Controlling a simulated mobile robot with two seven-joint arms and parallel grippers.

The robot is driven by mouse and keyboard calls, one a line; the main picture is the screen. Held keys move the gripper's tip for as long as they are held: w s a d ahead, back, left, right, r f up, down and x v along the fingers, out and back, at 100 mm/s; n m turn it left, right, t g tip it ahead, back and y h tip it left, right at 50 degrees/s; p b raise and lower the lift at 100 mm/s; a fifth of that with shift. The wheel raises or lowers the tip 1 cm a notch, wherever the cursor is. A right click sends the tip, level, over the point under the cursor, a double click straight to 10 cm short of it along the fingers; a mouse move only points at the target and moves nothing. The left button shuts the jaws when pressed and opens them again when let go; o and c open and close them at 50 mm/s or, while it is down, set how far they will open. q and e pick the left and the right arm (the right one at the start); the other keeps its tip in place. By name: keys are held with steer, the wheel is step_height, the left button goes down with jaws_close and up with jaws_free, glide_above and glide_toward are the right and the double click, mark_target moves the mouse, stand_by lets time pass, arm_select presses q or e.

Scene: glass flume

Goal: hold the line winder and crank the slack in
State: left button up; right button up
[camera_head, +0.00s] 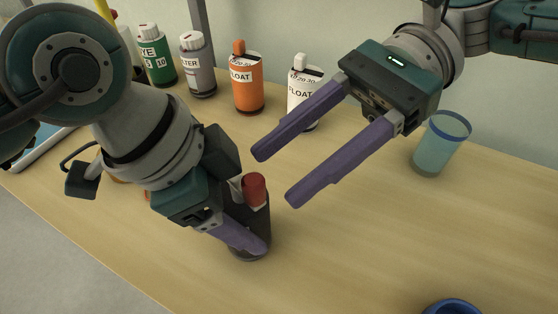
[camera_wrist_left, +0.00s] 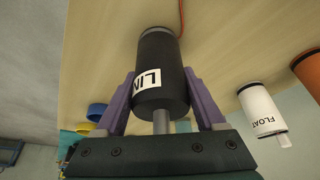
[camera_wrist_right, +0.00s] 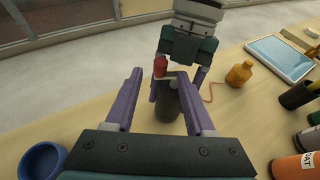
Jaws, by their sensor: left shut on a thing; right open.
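The line winder is a dark upright cylinder (camera_head: 251,213) on the table with a red crank knob (camera_head: 255,188) on top. In the left wrist view the winder (camera_wrist_left: 158,55) shows a white label partly reading "LIN", and a thin red line (camera_wrist_left: 181,14) runs from its far end. My left gripper (camera_head: 248,238) is shut around the winder's body, one finger on each side. My right gripper (camera_head: 275,177) is open and empty, above and beside the knob, apart from it. The right wrist view shows the knob (camera_wrist_right: 160,66) between and beyond its open fingers.
Green, grey, orange (camera_head: 247,85) and white (camera_head: 303,88) bottles stand along the back. A teal cup (camera_head: 440,145) is at the right, under my right arm. A blue bowl (camera_head: 453,306) is at the front right. The table's middle right is clear.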

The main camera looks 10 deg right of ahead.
steer(key=shift+x, duration=1.05)
steer(key=shift+c, duration=0.2)
jaws_close()
